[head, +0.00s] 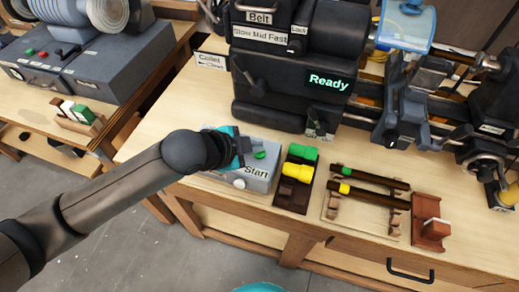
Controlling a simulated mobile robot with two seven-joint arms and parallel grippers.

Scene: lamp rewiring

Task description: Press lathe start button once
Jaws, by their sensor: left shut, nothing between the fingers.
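The lathe (330,55) stands on the wooden bench, with a dark display reading "Ready" in green. In front of it sits a grey control box (256,184) labelled "Start". A green button (260,155) shows on its top, and a pale round knob shows on its front. My left gripper (238,160) is over the left part of this box, shut and empty, just left of the green button. I cannot tell whether its fingertips touch the box, and the arm hides the box's left side. My right gripper is not in view.
Right of the box are a dark holder with green and yellow pieces (297,171), a rack with dark rods (370,192) and a reddish-brown block stand (431,222). A second bench with a grey machine (95,65) stands at left. Grey floor lies in front.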

